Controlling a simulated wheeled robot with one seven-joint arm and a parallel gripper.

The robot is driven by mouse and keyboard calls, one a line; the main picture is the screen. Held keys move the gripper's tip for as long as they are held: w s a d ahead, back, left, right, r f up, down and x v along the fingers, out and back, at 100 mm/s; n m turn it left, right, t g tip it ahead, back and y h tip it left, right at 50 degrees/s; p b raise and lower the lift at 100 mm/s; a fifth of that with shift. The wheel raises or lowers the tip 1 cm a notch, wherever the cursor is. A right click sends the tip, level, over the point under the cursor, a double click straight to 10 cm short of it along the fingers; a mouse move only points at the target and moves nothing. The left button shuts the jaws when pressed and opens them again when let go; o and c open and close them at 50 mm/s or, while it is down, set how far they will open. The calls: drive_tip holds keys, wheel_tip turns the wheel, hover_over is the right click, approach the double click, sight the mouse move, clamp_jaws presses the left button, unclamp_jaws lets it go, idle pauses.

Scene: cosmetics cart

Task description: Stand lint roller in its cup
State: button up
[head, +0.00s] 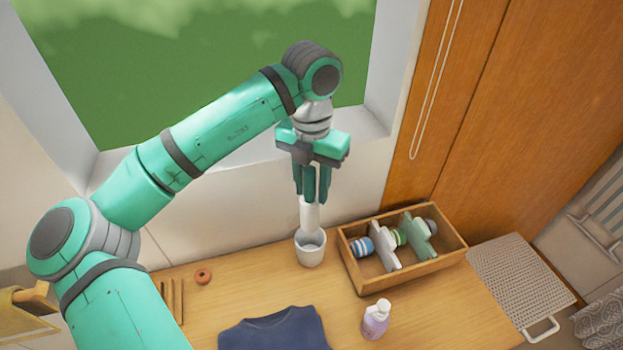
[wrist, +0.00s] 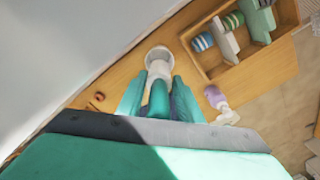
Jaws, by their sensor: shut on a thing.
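The lint roller has a white roll (head: 309,214) that points down. My gripper (head: 311,198) is shut on its teal handle (wrist: 158,98) and holds it upright. The white cup (head: 310,256) stands on the wooden table directly below. The roll's lower end overlaps the cup's mouth in the head view; whether it is inside or just above the rim I cannot tell. In the wrist view the cup (wrist: 159,52) shows just beyond the roll (wrist: 158,71), its rim partly covered by it.
A wooden box (head: 366,286) with rolls and white and green items stands right of the cup. A lilac pump bottle (head: 375,320) and a folded navy garment (head: 273,330) are nearer the front. A brown ring (head: 203,276) lies left. The window wall is close behind.

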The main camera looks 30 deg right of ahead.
drive_tip(key=shift+f, duration=5.05)
drive_tip(key=o, duration=1.1)
drive_tip(key=shift+o, duration=0.2)
wheel_tip(320, 180, up, 11)
drive_tip(key=shift+f, duration=0.1)
drive_tip(key=shift+a, duration=0.1)
